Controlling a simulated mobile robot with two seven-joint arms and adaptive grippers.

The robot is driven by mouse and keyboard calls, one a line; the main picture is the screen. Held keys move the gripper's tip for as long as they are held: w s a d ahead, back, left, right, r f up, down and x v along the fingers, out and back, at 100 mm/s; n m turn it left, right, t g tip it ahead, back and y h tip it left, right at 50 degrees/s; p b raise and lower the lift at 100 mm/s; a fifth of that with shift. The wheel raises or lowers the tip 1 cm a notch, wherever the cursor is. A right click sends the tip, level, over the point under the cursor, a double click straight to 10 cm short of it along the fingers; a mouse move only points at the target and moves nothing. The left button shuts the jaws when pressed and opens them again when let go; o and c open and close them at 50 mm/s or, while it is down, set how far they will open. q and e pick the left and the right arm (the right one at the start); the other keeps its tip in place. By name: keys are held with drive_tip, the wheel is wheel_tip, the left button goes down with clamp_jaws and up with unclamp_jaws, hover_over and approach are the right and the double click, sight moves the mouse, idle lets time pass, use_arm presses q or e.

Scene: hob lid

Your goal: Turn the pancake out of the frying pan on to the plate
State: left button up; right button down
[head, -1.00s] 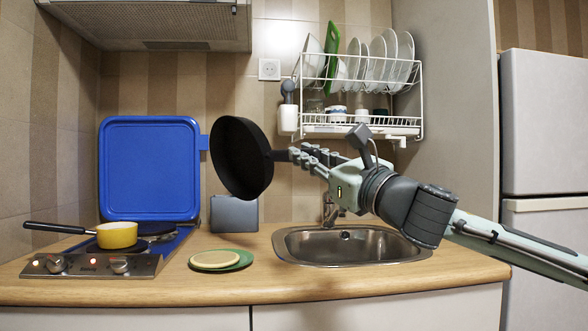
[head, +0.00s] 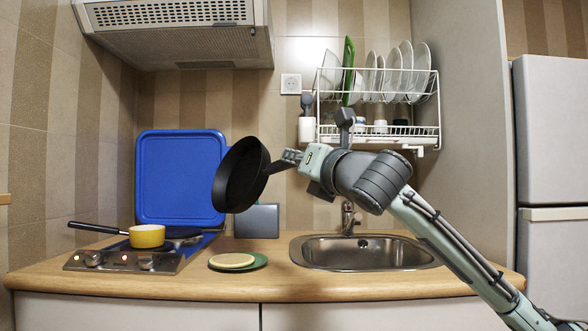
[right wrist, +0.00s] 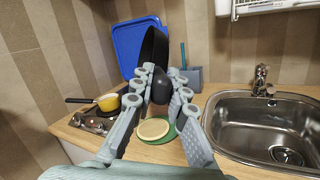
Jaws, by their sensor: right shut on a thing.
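The pancake (head: 232,260) is a pale flat disc lying on the green plate (head: 258,266) on the counter, slightly left of the plate's middle. Both also show in the right wrist view, pancake (right wrist: 153,129) and plate (right wrist: 150,140). The black frying pan (head: 238,178) is held in the air above the plate, steeply tilted, its hollow facing left and somewhat up. No pancake shows in it. My right gripper (head: 290,157) is shut on the pan's handle; the wrist view shows the fingers (right wrist: 162,88) around it. My left gripper is not in view.
A hob (head: 125,259) with a raised blue lid (head: 180,178) and a yellow saucepan (head: 147,237) is at left. A sink (head: 365,253) lies right, under a dish rack (head: 375,95). A grey board-like object (head: 257,221) stands behind the plate. The range hood (head: 175,35) is above.

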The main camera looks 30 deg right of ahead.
drive_tip(key=shift+d+r+m+g, duration=0.3)
drive_tip(key=shift+r+m, duration=0.25)
drive_tip(key=shift+m, duration=0.45)
use_arm(q)
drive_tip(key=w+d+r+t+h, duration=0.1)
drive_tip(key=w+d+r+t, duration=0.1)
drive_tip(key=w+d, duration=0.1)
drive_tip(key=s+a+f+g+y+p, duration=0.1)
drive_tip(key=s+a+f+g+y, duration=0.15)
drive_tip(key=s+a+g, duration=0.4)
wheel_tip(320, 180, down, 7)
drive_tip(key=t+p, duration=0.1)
drive_tip(key=p, duration=0.1)
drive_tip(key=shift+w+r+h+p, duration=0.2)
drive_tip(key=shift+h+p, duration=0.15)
use_arm(e)
drive_tip(key=w+d+m+g+y, duration=0.1)
drive_tip(key=d+m+g, duration=0.2)
drive_tip(key=d+m, duration=0.3)
drive_tip(key=shift+r+m+g, duration=0.2)
drive_tip(key=shift+m+g, duration=0.1)
drive_tip(key=shift+m, duration=1.9)
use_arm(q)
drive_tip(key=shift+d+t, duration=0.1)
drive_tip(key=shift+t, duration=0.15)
